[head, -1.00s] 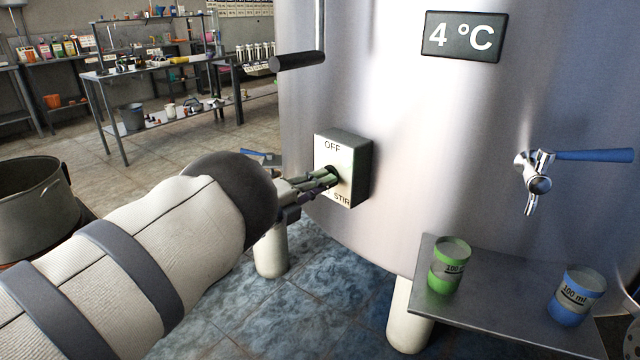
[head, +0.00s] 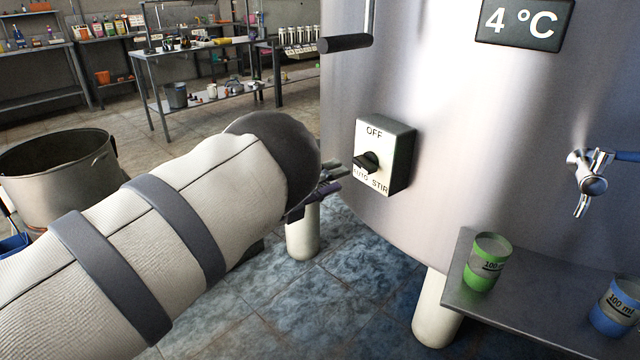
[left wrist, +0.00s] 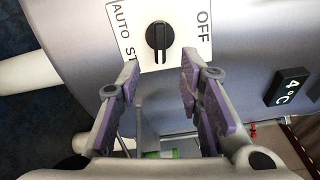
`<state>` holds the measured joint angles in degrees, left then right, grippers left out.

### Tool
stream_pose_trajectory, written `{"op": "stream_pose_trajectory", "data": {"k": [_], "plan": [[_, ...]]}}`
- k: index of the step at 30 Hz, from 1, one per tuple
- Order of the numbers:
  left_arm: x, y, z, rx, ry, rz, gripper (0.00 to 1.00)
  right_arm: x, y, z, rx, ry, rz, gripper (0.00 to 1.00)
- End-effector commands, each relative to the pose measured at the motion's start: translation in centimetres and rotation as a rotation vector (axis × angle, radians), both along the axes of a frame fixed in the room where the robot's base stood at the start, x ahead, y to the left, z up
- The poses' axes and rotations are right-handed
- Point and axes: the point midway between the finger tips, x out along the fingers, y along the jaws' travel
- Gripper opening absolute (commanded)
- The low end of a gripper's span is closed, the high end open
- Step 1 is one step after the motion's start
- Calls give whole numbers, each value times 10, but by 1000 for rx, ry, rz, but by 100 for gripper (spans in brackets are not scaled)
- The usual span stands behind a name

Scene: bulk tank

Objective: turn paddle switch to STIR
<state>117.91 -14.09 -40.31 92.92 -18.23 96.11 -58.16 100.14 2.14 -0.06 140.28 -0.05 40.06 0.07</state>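The switch box (head: 397,158) is on the steel tank's wall, with OFF at the top, AUTO at lower left and STIR at lower right. Its black paddle (head: 367,162) lies roughly crosswise on the plate, not lined up with the STIR label. In the left wrist view the paddle (left wrist: 159,42) stands upright in the picture, beyond the fingertips. My left gripper (head: 331,178) is left of the box, apart from it. The wrist view shows its purple-padded fingers (left wrist: 158,82) spread and empty. My right gripper is not in view.
A blue-handled tap (head: 588,172) juts from the tank at right, above a metal shelf (head: 470,290) with a green cup (head: 487,262) and a blue cup (head: 614,308). A dark handle (head: 345,43) hangs above the box. A large pot (head: 62,180) stands at left.

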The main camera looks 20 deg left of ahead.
Motion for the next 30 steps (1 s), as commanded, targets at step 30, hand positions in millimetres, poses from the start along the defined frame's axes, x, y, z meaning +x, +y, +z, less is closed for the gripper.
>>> {"op": "stream_pose_trajectory", "data": {"k": [30], "plan": [[-138, 85, -160, -442, 645, 578, 33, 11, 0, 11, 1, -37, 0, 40]]}}
